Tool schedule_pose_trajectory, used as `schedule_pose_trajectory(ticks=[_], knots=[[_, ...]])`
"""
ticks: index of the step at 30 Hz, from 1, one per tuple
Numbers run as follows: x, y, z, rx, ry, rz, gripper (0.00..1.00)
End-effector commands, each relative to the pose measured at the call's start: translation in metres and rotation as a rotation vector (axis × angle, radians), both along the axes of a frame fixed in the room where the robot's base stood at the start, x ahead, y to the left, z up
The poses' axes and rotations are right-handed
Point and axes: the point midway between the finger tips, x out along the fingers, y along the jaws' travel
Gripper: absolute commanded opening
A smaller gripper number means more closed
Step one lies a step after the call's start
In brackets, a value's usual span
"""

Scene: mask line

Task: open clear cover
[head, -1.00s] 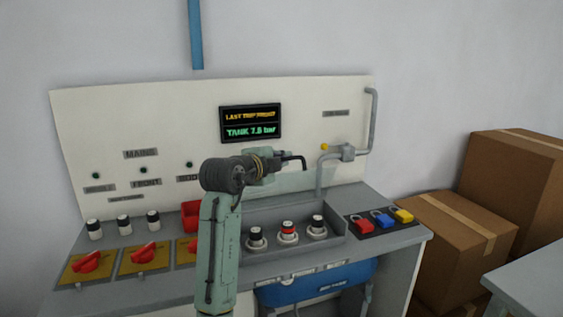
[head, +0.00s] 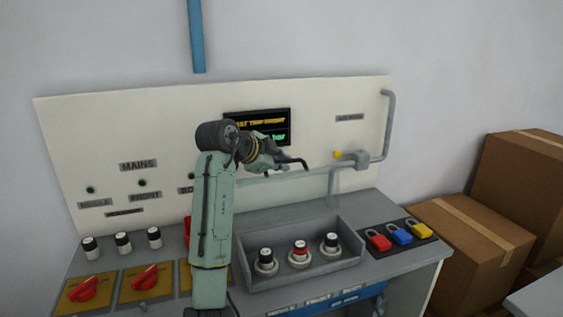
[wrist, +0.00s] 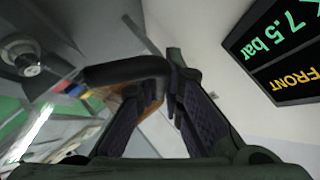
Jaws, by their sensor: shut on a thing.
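The clear cover (head: 290,184) is a faint see-through panel, raised above the grey tray (head: 352,262) at the back. Its edges are hard to make out. The tray's front and top are open to view, with three round knobs inside, two black-topped (head: 265,259) and one red-topped (head: 299,254). My gripper (head: 281,163) is up in front of the white back panel, just below the display. It is shut on a dark bent handle (head: 296,162). In the wrist view the handle (wrist: 122,72) reaches left from between the fingertips (wrist: 168,92).
Red, blue and yellow padlocks (head: 400,236) lie right of the tray. A grey pipe (head: 387,125) with a valve runs up the panel's right side. Red rotary switches (head: 146,277) are at left. Cardboard boxes (head: 460,240) stand at right.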

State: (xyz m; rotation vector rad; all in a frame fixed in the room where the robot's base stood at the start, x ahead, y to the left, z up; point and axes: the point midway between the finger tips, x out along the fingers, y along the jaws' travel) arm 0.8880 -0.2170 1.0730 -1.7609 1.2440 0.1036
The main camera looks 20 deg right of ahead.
Motion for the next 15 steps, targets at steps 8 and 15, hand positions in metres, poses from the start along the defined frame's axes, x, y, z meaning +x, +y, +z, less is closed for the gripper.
schedule_pose_trajectory(ticks=[8, 15], knots=[[0.0001, -0.0008, 0.0002, 0.0, 0.004, -0.003, 0.0], [0.0002, -0.0008, 0.0001, 0.0, 0.004, -0.002, 0.16]])
